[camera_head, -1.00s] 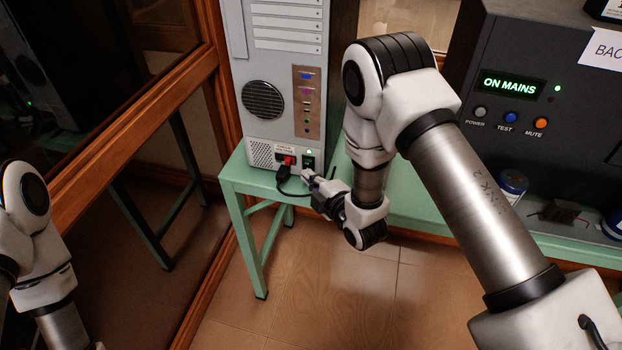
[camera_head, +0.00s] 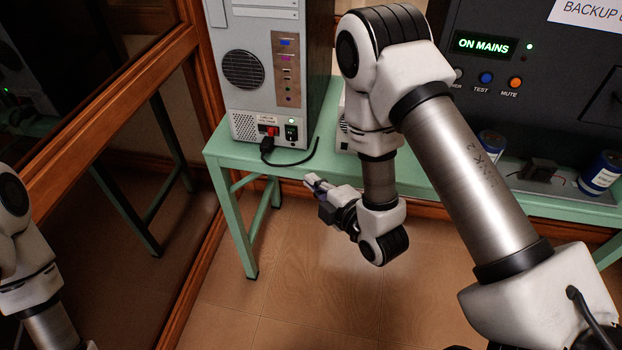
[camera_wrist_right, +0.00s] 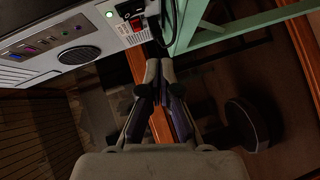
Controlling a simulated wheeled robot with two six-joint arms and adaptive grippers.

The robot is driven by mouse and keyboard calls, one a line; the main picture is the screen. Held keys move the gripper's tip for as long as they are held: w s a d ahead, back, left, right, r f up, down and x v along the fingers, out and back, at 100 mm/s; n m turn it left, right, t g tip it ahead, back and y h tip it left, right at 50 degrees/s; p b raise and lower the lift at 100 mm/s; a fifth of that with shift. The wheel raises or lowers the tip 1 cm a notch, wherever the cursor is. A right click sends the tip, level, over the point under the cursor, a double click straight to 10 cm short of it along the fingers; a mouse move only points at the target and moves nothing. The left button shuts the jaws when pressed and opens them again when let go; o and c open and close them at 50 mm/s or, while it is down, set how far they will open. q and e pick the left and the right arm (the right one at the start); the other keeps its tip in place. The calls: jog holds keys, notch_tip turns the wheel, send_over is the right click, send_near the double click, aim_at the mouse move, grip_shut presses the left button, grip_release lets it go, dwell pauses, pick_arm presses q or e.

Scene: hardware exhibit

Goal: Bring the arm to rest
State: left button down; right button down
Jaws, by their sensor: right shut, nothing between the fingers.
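My right gripper (camera_head: 316,184) is shut and empty. It hangs in front of the green table's (camera_head: 330,146) front edge, apart from the computer and its cable. In the right wrist view my right gripper (camera_wrist_right: 158,72) shows with its two fingers together and nothing between them. My right arm (camera_head: 470,175) reaches in from the right side. My left arm (camera_head: 22,260) shows at the left edge, but its gripper is out of view.
A grey computer tower (camera_head: 262,60) stands on the table with a black cable (camera_head: 290,160) near its lit power switch (camera_head: 291,131). A dark backup unit (camera_head: 540,70) reads ON MAINS. Blue-and-white cans (camera_head: 600,172) stand nearby. A wood-framed glass panel (camera_head: 100,95) is at left. The floor in front is clear.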

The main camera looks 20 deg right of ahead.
jog(key=s+d+f+m+g+h, duration=0.15)
jog(key=s+f+m+g, duration=0.25)
jog(key=s+f, duration=0.4)
jog(key=s+d+f+m+g+h, duration=0.1)
jog(key=s+d+f+m+g, duration=0.2)
jog(key=s+f, duration=0.5)
jog(key=s+f+m+g, duration=0.5)
jog(key=s+m+g, duration=0.3)
jog(key=s+m, duration=0.2)
jog(key=shift+d+m, duration=0.2)
jog(key=shift+m, duration=0.5)
jog(key=shift+s+h, duration=0.1)
jog(key=shift+h, duration=0.25)
